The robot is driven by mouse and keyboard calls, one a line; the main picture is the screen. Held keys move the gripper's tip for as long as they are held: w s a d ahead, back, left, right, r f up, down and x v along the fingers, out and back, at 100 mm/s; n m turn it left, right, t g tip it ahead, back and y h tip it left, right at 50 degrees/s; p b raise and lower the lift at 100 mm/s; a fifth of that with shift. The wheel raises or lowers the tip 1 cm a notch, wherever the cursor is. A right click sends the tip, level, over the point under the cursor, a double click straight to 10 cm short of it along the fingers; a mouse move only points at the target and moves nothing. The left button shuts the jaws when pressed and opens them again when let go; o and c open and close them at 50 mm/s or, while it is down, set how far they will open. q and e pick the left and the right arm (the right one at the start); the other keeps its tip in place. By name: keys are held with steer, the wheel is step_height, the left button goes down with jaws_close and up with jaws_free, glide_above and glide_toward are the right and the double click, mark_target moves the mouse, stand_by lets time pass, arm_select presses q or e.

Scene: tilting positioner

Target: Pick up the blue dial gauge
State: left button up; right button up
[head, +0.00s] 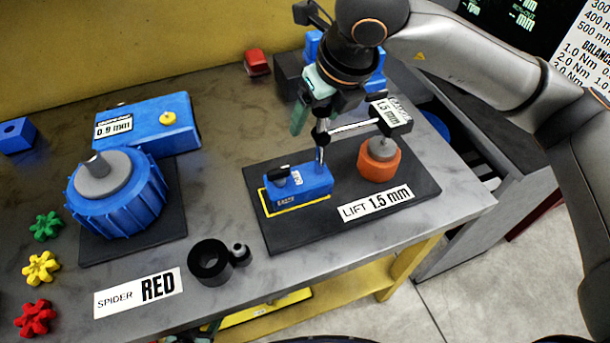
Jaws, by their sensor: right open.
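The blue dial gauge stands on a black plate (262,222). Its blue base block (300,188) sits within a yellow outline. My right gripper (312,116), with teal fingers, is open at the upper part of the post. I cannot tell whether a finger touches it. A dark shape with teal at the bottom edge may be my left gripper (203,334), mostly cut off.
Left are a blue ribbed drum (128,210) with a grey hub, a blue box (150,125) labelled 0.9 mm, and green, yellow and red spiders. A black ring part (210,262) lies near the front edge. Blue blocks and a dark box (290,72) stand behind my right gripper.

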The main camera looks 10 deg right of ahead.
jaws_close()
stand_by(0.6)
stand_by(0.8)
